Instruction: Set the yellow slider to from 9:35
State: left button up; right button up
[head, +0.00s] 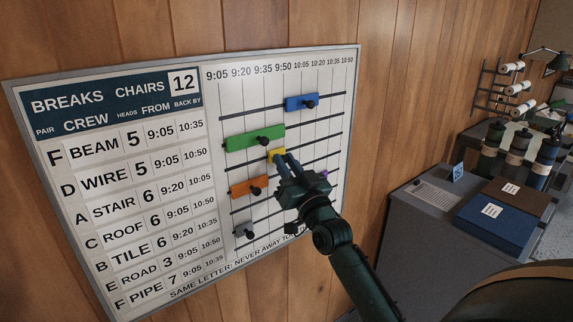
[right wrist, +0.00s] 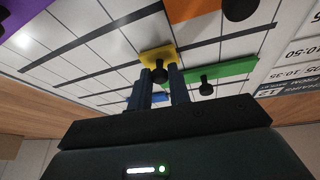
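The yellow slider (head: 276,156) is a short block with a dark knob on a wall board's time grid. It sits below and right of the green slider, roughly under the 9:35 and 9:50 labels; I cannot tell its exact line. My right gripper (head: 283,162) is at it, partly covering it. In the right wrist view the yellow slider (right wrist: 157,55) is just beyond the fingertips (right wrist: 160,72). Its knob is between the two fingers, which look closed on it with little or no gap. My left gripper is not in view.
A purple one shows in the right wrist view (right wrist: 20,12). A grey cabinet with a blue binder (head: 497,224) stands right.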

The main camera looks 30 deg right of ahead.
jog(key=o, duration=0.4)
jog(key=shift+s, duration=0.1)
jog(key=shift+b+v, duration=1.4)
jog(key=shift+v, duration=5.1)
jog(key=s+a+f+n+g+y+p, duration=0.1)
jog(key=s+a+f+n+g+y, duration=0.15)
jog(key=a+f, duration=0.4)
jog(key=s+a+f+n+g+y+p, duration=0.1)
jog(key=a+f+g, duration=0.3)
jog(key=f, duration=0.6)
jog(key=s+a+f+g, duration=0.1)
jog(key=s+a+f, duration=0.2)
jog(key=s, duration=0.1)
jog(key=s+a+f+n+g+y, duration=0.1)
jog(key=s+a+f+g, duration=0.1)
jog(key=s+a+f, duration=0.1)
jog(key=s+a+f+n+g+p, duration=0.1)
jog(key=s+a+f+g, duration=0.1)
jog(key=s+a+f, duration=0.1)
jog(key=shift+s+a+f+y, duration=0.2)
jog(key=shift+s+f, duration=0.2)
jog(key=shift+f, duration=0.2)
jog(key=shift+s+a+f+y, duration=0.15)
jog(key=shift+s+f, duration=0.25)
jog(key=shift+f, duration=0.25)
